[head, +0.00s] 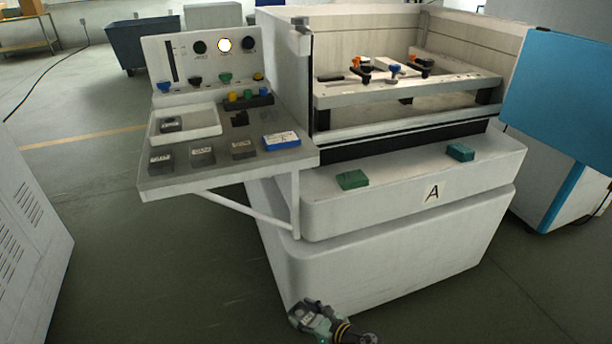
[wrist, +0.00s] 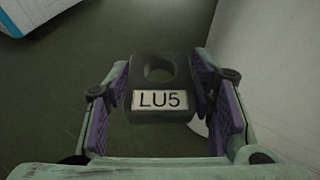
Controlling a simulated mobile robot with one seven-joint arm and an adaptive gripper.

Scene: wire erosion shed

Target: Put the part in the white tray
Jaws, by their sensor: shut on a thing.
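The part (wrist: 160,115) is a dark block with a round hole and a white label reading LU5. It sits between the purple finger pads of my gripper (head: 304,312), which is shut on it. In the head view my gripper is low at the bottom edge, in front of the machine's base, and I cannot make out the part there. The white tray (head: 208,117) stands on the side shelf at left, well above and to the left of my gripper. A dark block (head: 171,124) lies in the tray's left portion.
A control panel (head: 205,55) rises behind. The white machine (head: 345,205), marked A, carries two green blocks.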

